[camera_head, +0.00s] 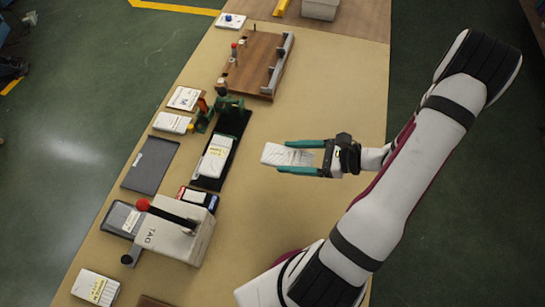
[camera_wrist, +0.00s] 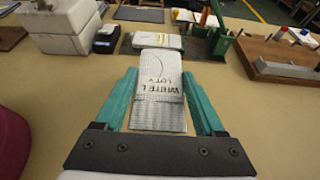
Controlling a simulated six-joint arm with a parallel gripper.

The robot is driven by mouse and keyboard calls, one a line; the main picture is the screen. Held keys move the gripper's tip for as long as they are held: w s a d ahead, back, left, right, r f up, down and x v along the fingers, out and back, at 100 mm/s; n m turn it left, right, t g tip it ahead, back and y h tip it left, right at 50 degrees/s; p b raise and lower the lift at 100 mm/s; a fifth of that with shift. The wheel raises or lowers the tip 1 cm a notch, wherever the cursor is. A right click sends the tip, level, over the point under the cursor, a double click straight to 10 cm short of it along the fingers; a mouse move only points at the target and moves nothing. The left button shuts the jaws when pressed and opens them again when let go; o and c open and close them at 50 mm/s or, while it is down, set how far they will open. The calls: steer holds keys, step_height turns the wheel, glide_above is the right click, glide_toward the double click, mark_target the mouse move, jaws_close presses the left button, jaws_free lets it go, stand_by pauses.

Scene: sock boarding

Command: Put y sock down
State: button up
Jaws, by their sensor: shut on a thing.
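My gripper (camera_head: 284,157) has teal fingers and is shut on a flat white sock bundle (camera_head: 272,154) with a patterned surface. In the wrist view the bundle (camera_wrist: 158,88) lies between the two fingers and carries dark lettering that seems to read "WHITE L". The gripper holds it over the open tan table, right of a black tray (camera_head: 238,128). I cannot tell the bundle's exact height above the table.
A white tag machine (camera_head: 175,232) with a red-knobbed lever stands at the lower left. A dark flat tray (camera_head: 150,163), a green clamp device (camera_head: 229,103) and a wooden board with pegs (camera_head: 254,66) line the left and back. The table right of them (camera_head: 320,100) is clear.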

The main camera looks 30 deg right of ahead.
steer(key=r+v, duration=0.1)
steer(key=v, duration=0.5)
steer(key=w+a+r+n, duration=0.1)
steer(key=w+a+r, duration=0.3)
steer(key=w+r, duration=0.5)
steer(key=w+a+r+g+y, duration=0.1)
steer(key=w+a+r, duration=0.3)
steer(key=a+r, duration=0.2)
steer(key=w+a+r+g, duration=0.1)
steer(key=w+a+r, duration=0.2)
steer(key=a+r, duration=0.3)
step_height(320, 180, up, 9)
steer(key=w+m+t+h, duration=0.2)
steer(key=m+t+h, duration=0.3)
steer(key=m+h, duration=0.1)
steer(key=shift+r+m+h, duration=0.15)
steer(key=shift+m+h, duration=0.15)
steer(key=shift+a, duration=0.1)
